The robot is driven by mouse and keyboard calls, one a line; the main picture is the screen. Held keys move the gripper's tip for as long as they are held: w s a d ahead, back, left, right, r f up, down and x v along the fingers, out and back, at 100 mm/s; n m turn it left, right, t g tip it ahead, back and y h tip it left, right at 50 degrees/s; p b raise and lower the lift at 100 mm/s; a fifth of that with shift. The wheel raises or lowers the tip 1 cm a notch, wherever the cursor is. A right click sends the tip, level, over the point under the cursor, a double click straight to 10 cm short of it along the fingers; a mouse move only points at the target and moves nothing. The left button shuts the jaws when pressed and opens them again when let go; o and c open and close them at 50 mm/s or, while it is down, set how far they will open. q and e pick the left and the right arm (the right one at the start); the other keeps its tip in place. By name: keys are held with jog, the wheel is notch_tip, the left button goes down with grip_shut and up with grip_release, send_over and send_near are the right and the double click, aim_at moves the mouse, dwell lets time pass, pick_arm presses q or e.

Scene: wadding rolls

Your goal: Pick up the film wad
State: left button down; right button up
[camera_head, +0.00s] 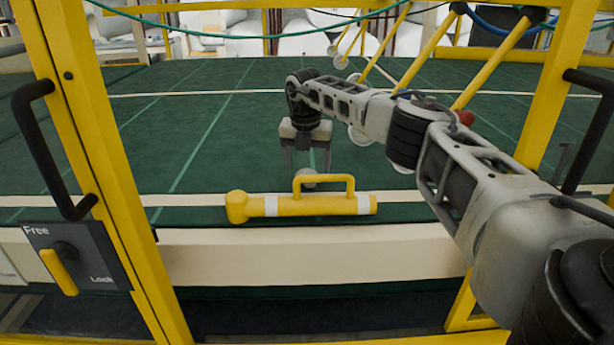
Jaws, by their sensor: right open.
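A small pale grey lump, seemingly the film wad (308,180), lies on the green surface just behind the yellow handled bar. Its front is partly hidden by the bar's handle. My right gripper (307,165) points down over it, with its fingers spread to either side. The fingers are open and do not visibly hold it. Whether the fingertips touch the surface, I cannot tell. My left gripper is not in view.
The yellow handled bar (290,206) with white bands lies in front of the gripper, along the pale front ledge (320,254). Yellow frame posts (97,165) with black handles stand left and right. Green flooring (215,125) behind is mostly clear; slanted yellow bars stand at back right.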

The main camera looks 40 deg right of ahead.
jog(key=shift+w+d+f, duration=0.1)
jog(key=shift+f, duration=0.65)
jog(key=shift+w+d+f, duration=0.1)
jog(key=shift+f, duration=0.6)
jog(key=c, duration=1.1)
